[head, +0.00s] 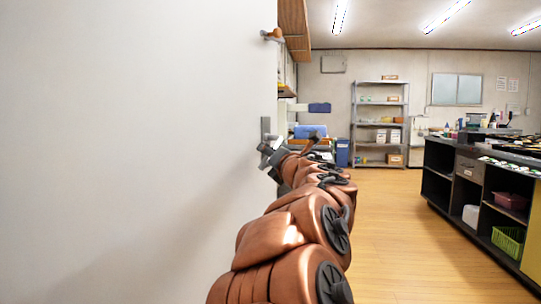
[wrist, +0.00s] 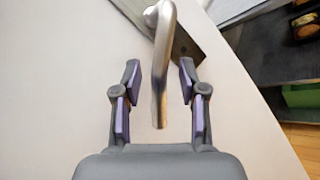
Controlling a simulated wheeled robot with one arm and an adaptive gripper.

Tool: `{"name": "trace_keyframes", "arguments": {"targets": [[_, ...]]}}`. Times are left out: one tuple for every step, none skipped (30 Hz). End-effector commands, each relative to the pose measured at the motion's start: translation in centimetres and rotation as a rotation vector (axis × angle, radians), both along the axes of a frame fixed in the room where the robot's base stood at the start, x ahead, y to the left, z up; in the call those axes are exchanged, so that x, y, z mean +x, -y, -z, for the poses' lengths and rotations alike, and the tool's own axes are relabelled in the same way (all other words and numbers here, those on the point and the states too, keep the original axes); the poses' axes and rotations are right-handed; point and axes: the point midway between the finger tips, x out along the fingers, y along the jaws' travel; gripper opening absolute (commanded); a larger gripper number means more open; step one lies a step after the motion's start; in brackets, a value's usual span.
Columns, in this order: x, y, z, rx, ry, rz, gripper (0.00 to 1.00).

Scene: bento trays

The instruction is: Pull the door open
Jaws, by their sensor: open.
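The white door (head: 130,140) fills the left of the head view, and its edge stands beside the room beyond. In the wrist view the door (wrist: 60,60) is a pale surface. A metal lever handle (wrist: 163,50) sits on a grey plate (wrist: 186,44) near the door's edge. My gripper (wrist: 160,75) is open, with one finger on each side of the lever; the lever's free end lies between them, with a gap to both fingers. In the head view my gripper (head: 268,153) is at the door's edge, and the lever is largely hidden.
A dark counter with shelves (head: 470,190) stands at the right, holding a green basket (head: 508,242). A metal shelf rack (head: 380,125) stands against the back wall. The wooden floor (head: 400,230) between door and counter is clear.

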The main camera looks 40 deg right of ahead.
Motion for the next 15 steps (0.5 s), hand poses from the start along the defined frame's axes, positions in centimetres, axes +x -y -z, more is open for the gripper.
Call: {"name": "trace_keyframes", "arguments": {"targets": [[-0.1, 0.0, 0.0, 0.0, -0.001, 0.001, 0.42], [-0.2, 0.0, 0.0, 0.0, 0.0, 0.001, 0.42], [-0.3, 0.0, 0.1, 0.0, -0.001, 0.002, 0.42], [-0.5, 0.0, 0.1, 0.001, -0.001, 0.003, 0.42], [-0.7, 0.0, 0.1, 0.0, -0.001, 0.003, 0.42], [-1.0, -0.1, 0.1, 0.0, -0.001, 0.004, 0.42], [-1.3, -0.1, 0.1, -0.001, -0.001, 0.004, 0.42], [-1.6, -0.2, 0.1, -0.002, 0.0, 0.004, 0.42], [-2.1, -0.4, 0.1, -0.003, 0.001, 0.004, 0.42], [-2.5, -0.5, 0.1, -0.003, 0.001, 0.003, 0.42], [-2.9, -0.6, 0.2, -0.002, 0.001, 0.003, 0.42], [-3.4, -0.6, 0.3, -0.001, 0.0, 0.003, 0.42], [-3.8, -0.7, 0.4, 0.0, -0.001, 0.004, 0.42], [-4.2, -0.7, 0.5, 0.001, -0.001, 0.004, 0.42], [-4.7, -0.9, 0.5, 0.0, -0.001, 0.005, 0.42]]}}
